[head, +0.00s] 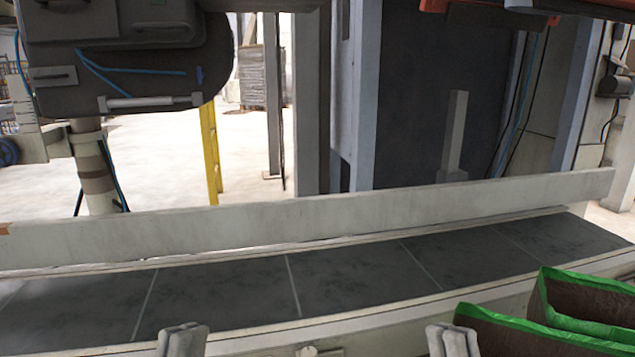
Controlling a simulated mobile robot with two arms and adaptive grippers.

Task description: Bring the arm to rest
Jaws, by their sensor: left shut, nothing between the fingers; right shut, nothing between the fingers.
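My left gripper (182,338) shows at the bottom edge, left of the middle, in the head view. Its fingers are together and hold nothing. My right gripper (450,339) shows at the bottom edge, right of the middle. It is also shut and empty. Both are on the near side of the conveyor belt (345,283). Only the ends of the grippers are in view, and the arms behind them are out of the picture.
The dark belt has a light side rail (300,226) along its far side and carries nothing in view. Open brown bags with green rims (585,302) stand at the lower right, beside my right gripper. A dark machine housing (130,60) hangs at the upper left. A yellow post (210,155) stands behind.

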